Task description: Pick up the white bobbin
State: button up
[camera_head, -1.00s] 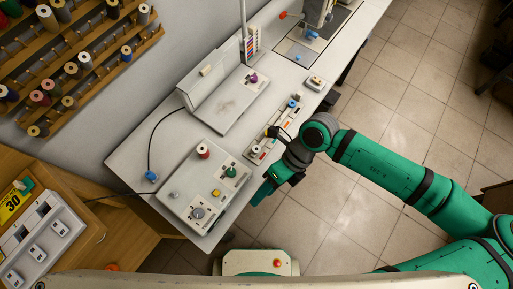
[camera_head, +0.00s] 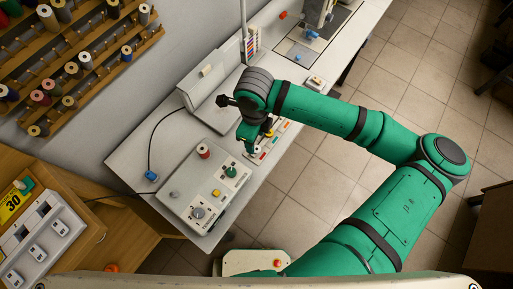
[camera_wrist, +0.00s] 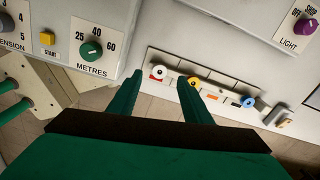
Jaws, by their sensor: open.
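The white bobbin (camera_wrist: 158,72) sits at the left end of a shallow tray (camera_wrist: 222,88) on the table, with a red mark by it. In the wrist view it shows between my two green fingertips. In the head view the white bobbin (camera_head: 254,153) is partly covered by my gripper (camera_head: 250,139). My gripper (camera_wrist: 160,77) is open and empty, and appears to be above the tray. The exact height is hard to tell.
A yellow bobbin (camera_wrist: 193,81) stands close by my right finger, and a blue bobbin (camera_wrist: 247,101) is farther along the tray. A control box with a green knob (camera_wrist: 91,50) lies to the left. A panel with a purple knob (camera_wrist: 304,26) is at upper right.

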aim_at(257, 149)
jog(key=shift+s+d+f, duration=0.1)
jog(key=shift+d+f, duration=0.1)
jog(key=shift+f, duration=1.25)
jog(key=shift+s+d+f, duration=0.1)
jog(key=shift+d+f, duration=0.05)
jog(key=shift+f, duration=1.25)
jog(key=c, duration=1.1)
